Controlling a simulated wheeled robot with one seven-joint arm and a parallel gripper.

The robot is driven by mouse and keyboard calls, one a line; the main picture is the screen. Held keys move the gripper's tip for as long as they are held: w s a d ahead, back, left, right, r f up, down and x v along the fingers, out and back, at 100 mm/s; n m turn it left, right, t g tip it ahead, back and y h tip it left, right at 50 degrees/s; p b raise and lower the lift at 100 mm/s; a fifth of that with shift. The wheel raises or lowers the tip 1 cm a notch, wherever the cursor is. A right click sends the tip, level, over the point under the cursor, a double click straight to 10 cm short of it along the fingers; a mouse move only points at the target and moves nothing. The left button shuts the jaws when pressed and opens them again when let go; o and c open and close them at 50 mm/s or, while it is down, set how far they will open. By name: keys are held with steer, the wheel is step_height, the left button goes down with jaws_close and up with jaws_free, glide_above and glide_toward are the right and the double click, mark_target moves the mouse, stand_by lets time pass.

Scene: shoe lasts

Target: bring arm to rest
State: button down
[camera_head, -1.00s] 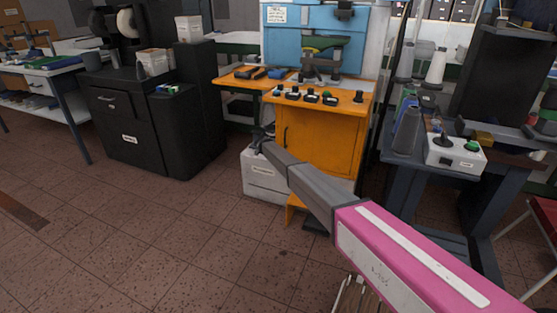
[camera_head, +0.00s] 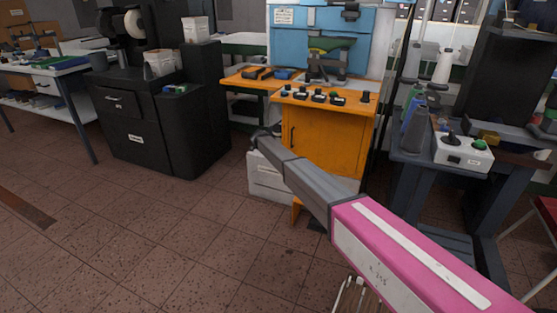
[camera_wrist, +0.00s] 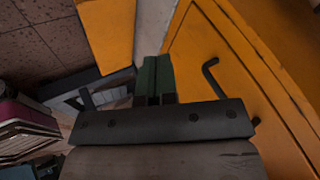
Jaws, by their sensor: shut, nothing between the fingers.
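My gripper (camera_head: 262,136) is at the end of my outstretched arm, in front of the orange cabinet (camera_head: 325,140) of the blue machine. In the wrist view its dark green fingers (camera_wrist: 153,78) are together with nothing between them. The orange cabinet door (camera_wrist: 225,75), with its dark handle (camera_wrist: 211,78), is to the right of the fingers there. In the head view the gripper overlaps the top of a white box (camera_head: 266,180) on the floor. I cannot tell whether they touch.
The orange worktop (camera_head: 330,96) carries several black control knobs. A black machine (camera_head: 150,130) stands to the left. A dark bench (camera_head: 430,165) with a white control box (camera_head: 463,152) stands to the right. The tiled floor (camera_head: 130,240) at front left is clear.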

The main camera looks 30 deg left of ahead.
steer(key=s+d+r+n+g, duration=0.1)
steer(key=s+d+n+g, duration=0.15)
steer(key=d, duration=2.15)
steer(key=s+d+r+n+g, duration=0.1)
steer(key=s+d+n+g, duration=0.15)
steer(key=d, duration=2.15)
steer(key=s+d+r+n+g+y, duration=0.1)
steer(key=s+d+n, duration=0.3)
steer(key=s+d, duration=1)
steer(key=s+d+r+n+g+y, duration=0.1)
steer(key=s+d+r+n, duration=0.2)
steer(key=s+d, duration=1.1)
steer(key=d+n, duration=0.1)
steer(key=d, duration=0.5)
steer(key=shift+d+r+y, duration=0.15)
steer(key=shift+y, duration=0.15)
